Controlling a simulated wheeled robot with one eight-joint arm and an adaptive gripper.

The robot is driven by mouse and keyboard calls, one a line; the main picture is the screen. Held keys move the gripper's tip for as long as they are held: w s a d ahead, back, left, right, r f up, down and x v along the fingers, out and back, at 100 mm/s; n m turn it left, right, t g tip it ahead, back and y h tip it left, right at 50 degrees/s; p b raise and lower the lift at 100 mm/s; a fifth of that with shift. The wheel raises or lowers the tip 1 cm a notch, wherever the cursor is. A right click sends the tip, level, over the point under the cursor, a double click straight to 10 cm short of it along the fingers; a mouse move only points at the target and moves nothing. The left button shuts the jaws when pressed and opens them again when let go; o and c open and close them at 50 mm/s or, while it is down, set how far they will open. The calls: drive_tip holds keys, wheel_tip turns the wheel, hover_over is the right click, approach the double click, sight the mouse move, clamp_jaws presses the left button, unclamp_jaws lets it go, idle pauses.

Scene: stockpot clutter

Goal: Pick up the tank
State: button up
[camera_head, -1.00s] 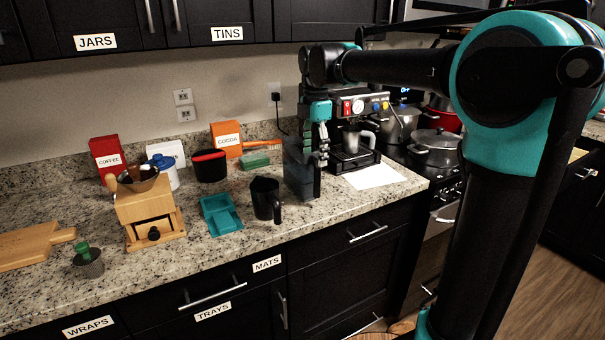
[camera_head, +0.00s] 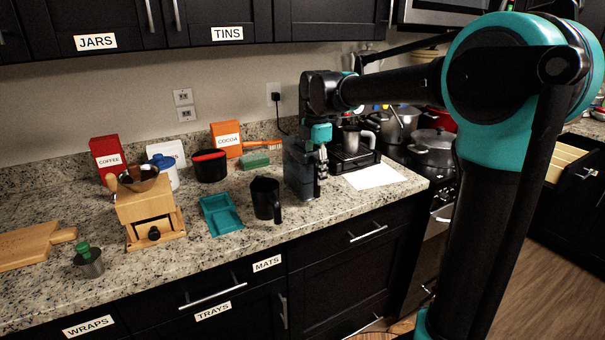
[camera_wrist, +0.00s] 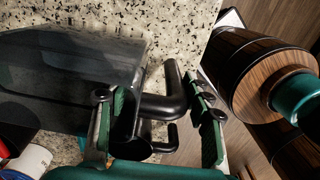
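The tank (camera_head: 298,168) is a translucent grey-blue container standing upright on the counter in front of the coffee machine. In the wrist view the tank (camera_wrist: 65,75) fills the left side, and its black handle (camera_wrist: 176,92) sticks out toward the right. My gripper (camera_head: 321,172) is low at the tank's right side in the head view. In the wrist view my gripper (camera_wrist: 150,92) is open, with its two fingers apart and the handle between them. I cannot tell whether either finger touches the handle.
A black jug (camera_head: 265,198) stands close to the tank's left, near a teal tray (camera_head: 220,214). The coffee machine (camera_head: 355,158) is behind on the right, with white paper (camera_head: 374,176) in front. A green sponge (camera_head: 255,160) lies behind. The counter's front edge is near.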

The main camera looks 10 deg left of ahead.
clamp_jaws()
drive_tip(key=shift+r, duration=0.15)
idle(0.4)
wheel_tip(320, 180, up, 20)
drive_tip(key=shift+f, duration=0.2)
idle(1.2)
